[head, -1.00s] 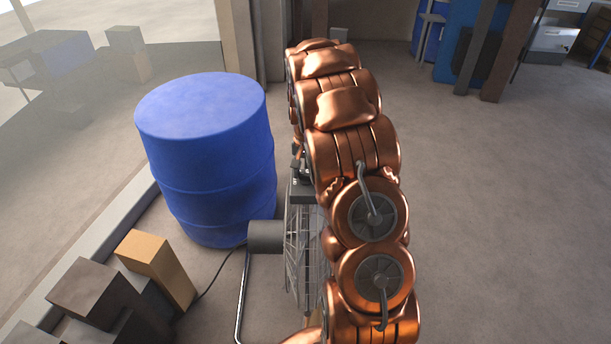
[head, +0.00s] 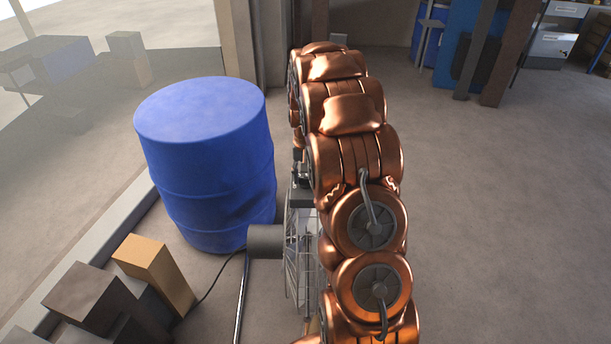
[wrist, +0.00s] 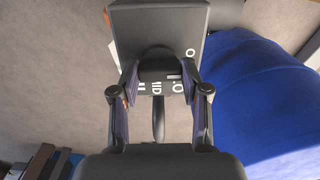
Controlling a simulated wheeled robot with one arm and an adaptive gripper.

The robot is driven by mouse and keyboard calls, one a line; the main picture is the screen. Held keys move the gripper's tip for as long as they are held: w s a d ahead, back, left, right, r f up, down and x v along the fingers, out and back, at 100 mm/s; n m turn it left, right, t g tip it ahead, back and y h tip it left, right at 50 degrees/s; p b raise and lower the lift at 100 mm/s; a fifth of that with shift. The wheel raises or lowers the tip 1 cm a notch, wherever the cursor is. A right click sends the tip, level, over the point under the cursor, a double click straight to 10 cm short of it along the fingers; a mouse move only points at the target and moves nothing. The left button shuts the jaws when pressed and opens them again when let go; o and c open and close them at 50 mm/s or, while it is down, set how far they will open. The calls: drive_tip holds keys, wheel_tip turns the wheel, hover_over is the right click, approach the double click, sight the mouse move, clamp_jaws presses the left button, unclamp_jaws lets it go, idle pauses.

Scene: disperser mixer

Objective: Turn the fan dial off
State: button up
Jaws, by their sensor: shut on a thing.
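The fan stands between the blue barrel and my copper arm in the head view, with its wire cage (head: 303,255) and grey motor housing (head: 265,241) showing. A dark control box (wrist: 160,25) on the fan fills the top middle of the wrist view. White marks, including an O and MID, show around a dark round dial (wrist: 157,54). My gripper (wrist: 157,78) has one finger on each side of the dial and is shut on it. The fingertips partly cover the dial, so its exact setting cannot be read. In the head view my arm hides most of the gripper.
The blue barrel (head: 205,165) stands close left of the fan and also shows at right in the wrist view (wrist: 265,90). Cardboard-like boxes (head: 155,275) stand at lower left, with a cable (head: 215,280) on the floor. The floor right of my arm is clear.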

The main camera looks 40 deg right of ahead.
sight(306, 177)
drive_tip(key=o, duration=1.1)
drive_tip(key=shift+o, duration=0.2)
drive_tip(key=shift+r, duration=0.1)
wheel_tip(306, 177, up, 12)
idle(0.3)
drive_tip(key=s+a+r+n+p, duration=0.2)
drive_tip(key=s+a+r+p, duration=0.1)
drive_tip(key=s+a+r, duration=0.55)
drive_tip(key=s+a+r+n+p, duration=0.1)
drive_tip(key=s+a+p, duration=0.1)
drive_tip(key=s+a, duration=0.4)
drive_tip(key=s+a+r+n+g+p, duration=0.1)
drive_tip(key=s+a, duration=0.4)
drive_tip(key=s, duration=0.6)
drive_tip(key=s+a+r+n+p, duration=0.2)
drive_tip(key=s+a+p, duration=0.3)
drive_tip(key=s, duration=0.4)
drive_tip(key=shift+s+a+r+n+g, duration=0.35)
drive_tip(key=shift+a+n, duration=0.25)
drive_tip(key=shift+a, duration=0.25)
